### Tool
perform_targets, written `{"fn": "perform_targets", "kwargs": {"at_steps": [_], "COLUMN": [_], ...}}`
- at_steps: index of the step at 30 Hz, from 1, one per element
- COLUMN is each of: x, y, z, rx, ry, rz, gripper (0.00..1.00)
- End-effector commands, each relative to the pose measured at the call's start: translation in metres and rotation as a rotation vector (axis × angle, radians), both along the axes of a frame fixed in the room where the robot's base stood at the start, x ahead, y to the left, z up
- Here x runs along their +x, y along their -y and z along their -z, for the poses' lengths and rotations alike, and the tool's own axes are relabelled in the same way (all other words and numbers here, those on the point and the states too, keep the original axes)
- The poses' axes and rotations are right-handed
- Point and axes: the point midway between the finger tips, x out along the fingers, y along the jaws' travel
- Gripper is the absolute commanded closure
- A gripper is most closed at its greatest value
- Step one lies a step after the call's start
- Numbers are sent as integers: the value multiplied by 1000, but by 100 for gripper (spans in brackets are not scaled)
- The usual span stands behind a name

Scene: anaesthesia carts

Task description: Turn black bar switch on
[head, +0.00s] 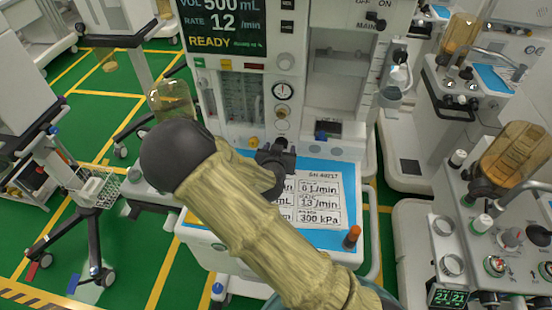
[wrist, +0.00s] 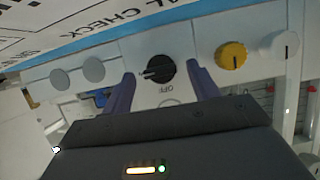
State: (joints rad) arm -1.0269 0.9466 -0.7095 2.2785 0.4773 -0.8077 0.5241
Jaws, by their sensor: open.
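In the wrist view, the black bar switch (wrist: 158,68) is a round black knob with a raised bar on a white panel. An OFF label is printed beside it, appearing upside down below the knob. The bar lies roughly sideways in that view, with a pale mark at its left end. My gripper (wrist: 162,88) is open, with one purple finger on each side of the knob; I cannot tell whether either touches it. In the head view, my gripper (head: 275,158) is in front of the machine, above the blue tray. I cannot make out this knob there.
In the wrist view, a yellow knob (wrist: 231,56) and a white knob (wrist: 280,45) sit right of the switch, and grey discs (wrist: 93,69) left. The blue tray (head: 345,240) with a printed card (head: 318,183) lies below my gripper. Another cart (head: 470,240) stands at right.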

Motion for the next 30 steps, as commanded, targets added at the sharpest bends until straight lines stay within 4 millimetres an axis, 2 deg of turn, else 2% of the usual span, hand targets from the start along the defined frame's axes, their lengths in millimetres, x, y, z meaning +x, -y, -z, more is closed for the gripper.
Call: {"fn": "perform_targets", "kwargs": {"at_steps": [5,12,21,30], "x": [-19,-61,-105,-108], "y": [-5,-13,-21,-23], "z": [-8,-25,-44,-52], "rx": [3,3,3,-4], "ry": [1,0,0,3], "rz": [-2,-4,-4,0], "gripper": [40,40,40,40]}}
